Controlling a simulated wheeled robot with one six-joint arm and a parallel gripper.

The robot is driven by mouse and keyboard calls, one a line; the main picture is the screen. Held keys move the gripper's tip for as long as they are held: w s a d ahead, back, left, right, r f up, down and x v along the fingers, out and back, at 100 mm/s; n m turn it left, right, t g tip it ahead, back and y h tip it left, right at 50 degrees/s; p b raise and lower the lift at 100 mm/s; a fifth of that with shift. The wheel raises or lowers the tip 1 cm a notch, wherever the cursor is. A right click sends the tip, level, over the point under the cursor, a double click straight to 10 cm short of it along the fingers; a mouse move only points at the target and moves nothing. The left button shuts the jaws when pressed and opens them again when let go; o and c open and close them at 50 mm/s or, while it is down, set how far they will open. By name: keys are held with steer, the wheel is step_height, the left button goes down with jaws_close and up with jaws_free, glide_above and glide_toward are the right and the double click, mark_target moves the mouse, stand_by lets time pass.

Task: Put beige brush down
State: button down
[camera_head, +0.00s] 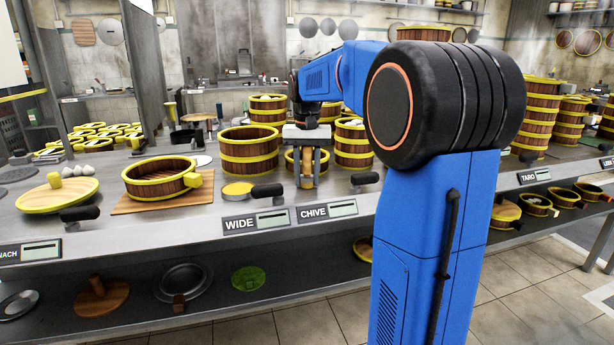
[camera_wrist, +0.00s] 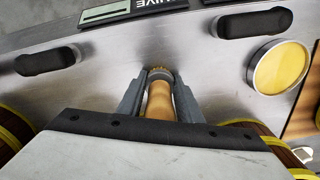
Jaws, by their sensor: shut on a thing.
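The beige brush (camera_wrist: 159,102) is held between the two fingers of my gripper (camera_wrist: 158,98) in the wrist view. Its tan handle lies between the fingers and its bristly end shows just past the fingertips. In the head view my gripper (camera_head: 307,180) points down over the steel counter (camera_head: 222,205), near its front edge, behind the CHIVE label. The brush (camera_head: 307,160) shows there as a tan piece between the fingers. I cannot tell whether its lower end touches the counter.
Wooden steamers with yellow rims (camera_head: 249,150) stand behind and beside my gripper. A yellow-topped round dish (camera_head: 237,191) and black handles (camera_head: 267,191) line the front edge. An open steamer (camera_head: 160,190) rests on a board at left. Bare counter shows around the gripper.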

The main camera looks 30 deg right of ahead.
steer(key=shift+f, duration=0.1)
steer(key=c, duration=1.3)
jaws_free()
steer(key=shift+o, duration=0.2)
step_height(320, 180, up, 12)
steer(key=shift+r, duration=0.15)
steer(key=s+a+f+n+t, duration=0.1)
steer(key=s+a+f+n, duration=0.1)
steer(key=s+a+f, duration=0.3)
steer(key=s+a+f+n+t, duration=0.2)
steer(key=s+a+f, duration=0.3)
steer(key=s+f, duration=0.6)
steer(key=s+a+f+n+t, duration=0.1)
steer(key=s+a+f+n, duration=0.1)
steer(key=s+a+f, duration=0.3)
steer(key=s+f, duration=0.4)
steer(key=s, duration=0.5)
steer(key=shift+s+a+n+t, duration=0.15)
steer(key=shift+a+n+t, duration=0.25)
steer(key=shift+r, duration=0.1)
